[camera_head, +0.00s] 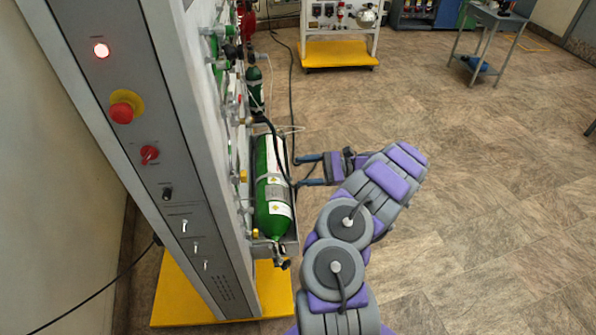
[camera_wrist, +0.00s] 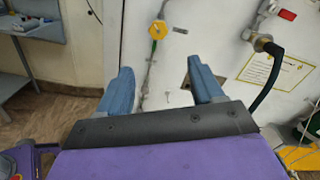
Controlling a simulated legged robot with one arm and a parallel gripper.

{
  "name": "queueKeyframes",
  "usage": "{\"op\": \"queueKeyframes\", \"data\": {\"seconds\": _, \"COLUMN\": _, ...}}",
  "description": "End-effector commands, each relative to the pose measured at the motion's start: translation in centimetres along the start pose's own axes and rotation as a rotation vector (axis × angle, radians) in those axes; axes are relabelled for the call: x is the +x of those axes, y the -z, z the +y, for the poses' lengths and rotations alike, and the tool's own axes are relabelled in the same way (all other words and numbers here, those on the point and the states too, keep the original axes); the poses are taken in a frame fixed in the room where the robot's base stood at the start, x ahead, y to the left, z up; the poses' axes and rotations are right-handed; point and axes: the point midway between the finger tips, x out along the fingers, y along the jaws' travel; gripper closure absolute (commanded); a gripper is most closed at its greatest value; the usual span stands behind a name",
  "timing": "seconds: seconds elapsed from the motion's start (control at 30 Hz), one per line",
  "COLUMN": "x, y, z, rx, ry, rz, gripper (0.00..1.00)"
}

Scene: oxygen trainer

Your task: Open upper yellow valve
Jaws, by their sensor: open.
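In the wrist view a yellow valve (camera_wrist: 158,29) sits on a thin vertical pipe on the white panel, at the upper middle. It lies beyond and above the gap between my fingers. My gripper (camera_wrist: 160,82) is open and empty, its two blue fingers apart in front of the panel, not touching the valve. In the head view my gripper (camera_head: 308,170) points left toward the panel, beside the green cylinder (camera_head: 270,200). The panel face is seen edge-on there. I cannot tell which yellow part in the head view is this valve.
In the wrist view a black hose with a brass fitting (camera_wrist: 262,43) hangs at right, and a grey shelf (camera_wrist: 30,60) stands at left. In the head view the panel column (camera_head: 150,150) stands on a yellow base (camera_head: 175,295).

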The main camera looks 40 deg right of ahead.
Motion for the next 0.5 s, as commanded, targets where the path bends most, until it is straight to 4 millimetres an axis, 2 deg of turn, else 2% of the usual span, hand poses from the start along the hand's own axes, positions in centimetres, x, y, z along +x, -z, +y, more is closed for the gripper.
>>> {"op": "queueKeyframes", "data": {"seconds": 0.5, "x": -0.68, "y": 0.01, "z": 0.08, "rx": 0.001, "ry": 0.0, "rz": -0.001, "gripper": 0.33}}
